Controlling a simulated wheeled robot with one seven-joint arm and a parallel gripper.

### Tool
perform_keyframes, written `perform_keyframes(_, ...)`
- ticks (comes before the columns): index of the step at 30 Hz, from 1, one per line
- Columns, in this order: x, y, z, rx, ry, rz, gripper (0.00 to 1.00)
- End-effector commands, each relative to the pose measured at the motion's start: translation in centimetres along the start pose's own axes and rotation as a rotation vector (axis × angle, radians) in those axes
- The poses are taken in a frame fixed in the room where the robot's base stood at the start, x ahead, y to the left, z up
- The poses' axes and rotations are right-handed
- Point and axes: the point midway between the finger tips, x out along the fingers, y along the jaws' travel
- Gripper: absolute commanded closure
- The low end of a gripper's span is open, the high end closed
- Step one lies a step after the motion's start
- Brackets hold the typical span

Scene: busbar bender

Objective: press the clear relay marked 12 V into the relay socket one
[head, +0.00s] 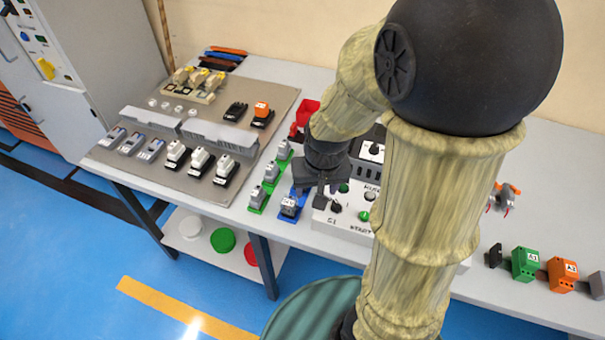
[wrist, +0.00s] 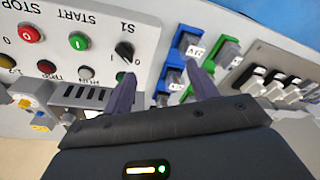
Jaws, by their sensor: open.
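Small relays stand in holders on the table, left of my arm in the head view. A relay in a blue holder (head: 289,207) is nearest the front. Relays in green holders (head: 258,197) stand in a row beside it. In the wrist view, two relays in blue holders (wrist: 188,46) carry white labels, too small to read surely. I cannot tell which is marked 12 V. My gripper (wrist: 163,82) is open, with the nearer blue-held relay (wrist: 174,80) seen between its fingers, not visibly gripped. On the grey plate, black sockets (head: 220,180) hold white relays; no socket number is readable.
A control box (wrist: 100,45) with buttons and a selector lies close beside my gripper. The grey mounting plate (head: 262,92) carries ducts and other devices. Green and orange blocks (head: 525,264) stand at the right. A red bin (head: 307,112) is behind the relay holders.

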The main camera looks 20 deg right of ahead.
Motion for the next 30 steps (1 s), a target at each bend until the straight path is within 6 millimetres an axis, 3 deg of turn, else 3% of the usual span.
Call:
perform_keyframes(1,-1.9,-0.3,-1.5,0.036,-0.018,0.001,0.42)
perform_keyframes(3,-2.8,-0.6,-3.3,0.098,-0.042,0.004,0.42)
perform_keyframes(15,-5.0,-1.5,-11.4,0.431,-0.155,0.058,0.42)
perform_keyframes(21,-4.5,-1.6,-12.6,0.499,-0.174,0.075,0.42)
perform_keyframes(30,-4.3,-1.6,-12.6,0.501,-0.174,0.075,0.42)
